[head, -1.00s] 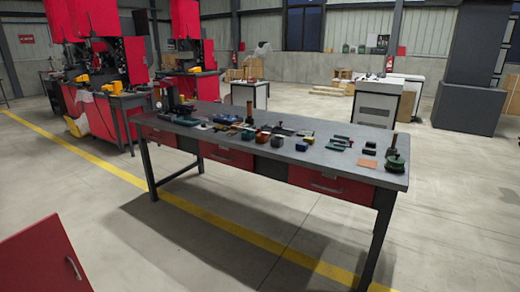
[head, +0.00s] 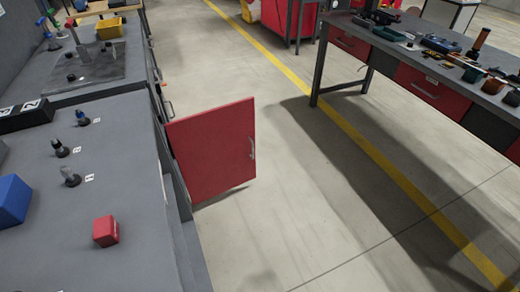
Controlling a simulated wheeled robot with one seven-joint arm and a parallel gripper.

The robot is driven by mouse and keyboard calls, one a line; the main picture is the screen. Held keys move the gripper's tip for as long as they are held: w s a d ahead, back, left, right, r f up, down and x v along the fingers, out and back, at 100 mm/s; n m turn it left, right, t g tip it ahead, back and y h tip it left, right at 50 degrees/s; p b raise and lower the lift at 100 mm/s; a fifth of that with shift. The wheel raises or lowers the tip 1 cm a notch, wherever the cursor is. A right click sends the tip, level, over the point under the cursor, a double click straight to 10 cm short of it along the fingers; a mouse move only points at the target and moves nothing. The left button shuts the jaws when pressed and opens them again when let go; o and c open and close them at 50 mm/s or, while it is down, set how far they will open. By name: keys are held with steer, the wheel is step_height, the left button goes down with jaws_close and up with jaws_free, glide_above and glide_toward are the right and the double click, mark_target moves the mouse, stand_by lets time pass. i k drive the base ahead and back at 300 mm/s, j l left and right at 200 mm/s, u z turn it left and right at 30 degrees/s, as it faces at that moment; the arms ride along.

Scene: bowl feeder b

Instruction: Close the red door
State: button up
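The red door (head: 212,150) stands swung open from the front of the grey workbench (head: 130,130) at the left in the head view. It juts out over the floor toward the right, and its hinge side is by the bench front. The inside of the cabinet is hidden from this angle. My gripper does not show in the head view.
A red block (head: 106,231), a blue box (head: 13,200) and several small numbered parts stand on the bench. A second table (head: 450,75) with red drawers and tools is at the upper right. Open concrete floor with a yellow line (head: 370,145) lies between.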

mark_target(213, 150)
steer(key=i+l+u, duration=0.25)
steer(key=u, duration=0.15)
steer(key=i+l+u, duration=0.2)
steer(key=u, duration=0.2)
steer(key=i+l+u, duration=0.1)
steer(key=l, duration=0.3)
steer(key=i+l+u, duration=0.15)
steer(key=l, duration=0.3)
steer(key=i+l+z, duration=0.15)
steer(key=i, duration=0.3)
steer(key=i+l+z, duration=0.1)
steer(key=i, duration=0.35)
